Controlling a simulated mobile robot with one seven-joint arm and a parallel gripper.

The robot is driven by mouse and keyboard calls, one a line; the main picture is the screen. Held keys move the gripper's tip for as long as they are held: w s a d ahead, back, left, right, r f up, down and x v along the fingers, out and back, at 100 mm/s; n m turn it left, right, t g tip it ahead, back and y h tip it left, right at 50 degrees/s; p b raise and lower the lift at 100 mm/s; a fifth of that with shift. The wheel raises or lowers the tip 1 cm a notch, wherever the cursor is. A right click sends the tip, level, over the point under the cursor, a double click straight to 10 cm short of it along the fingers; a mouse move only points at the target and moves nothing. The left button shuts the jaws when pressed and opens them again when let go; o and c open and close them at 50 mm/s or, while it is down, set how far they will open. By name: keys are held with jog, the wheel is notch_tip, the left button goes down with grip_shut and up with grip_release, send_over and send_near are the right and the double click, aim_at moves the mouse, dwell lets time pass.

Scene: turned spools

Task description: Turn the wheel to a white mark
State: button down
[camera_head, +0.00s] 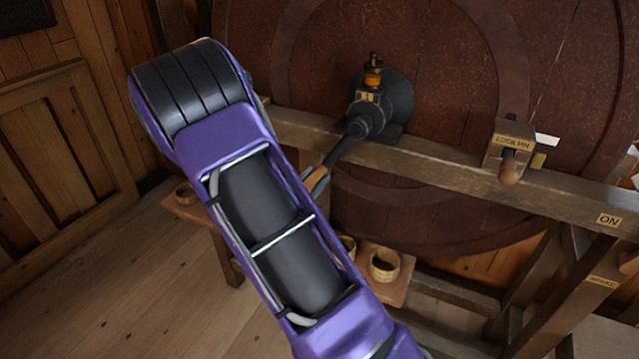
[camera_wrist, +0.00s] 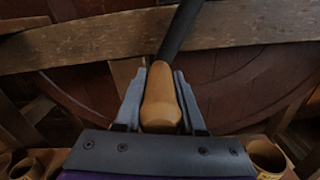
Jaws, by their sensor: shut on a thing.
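A large dark red-brown wooden wheel (camera_head: 445,80) fills the back of the head view; it also shows in the wrist view (camera_wrist: 245,85). A dark metal crank hub (camera_head: 385,105) with a brass fitting stands in front of it. A black crank arm (camera_head: 345,143) runs down-left from the hub to a tan wooden handle (camera_head: 318,174). My gripper (camera_wrist: 160,80) is shut on this handle (camera_wrist: 160,100), one finger on each side. A small white mark (camera_head: 547,140) shows at right, beside a wooden lock block. My arm hides part of the wheel's left side.
A wooden beam (camera_head: 430,168) crosses in front of the wheel. The lock block (camera_head: 510,147) has a knob and a label. An "ON" label (camera_head: 609,220) sits on the beam at right. A low bench with small round containers (camera_head: 384,264) stands below. Floor at left is clear.

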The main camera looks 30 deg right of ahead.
jog(key=c, duration=0.5)
grip_release()
jog(key=shift+a, duration=0.1)
jog(key=shift+s+f, duration=0.15)
jog(key=shift+s, duration=0.05)
jog(key=v, duration=1.7)
jog(key=shift+a+p, duration=0.1)
jog(key=shift+p, duration=0.2)
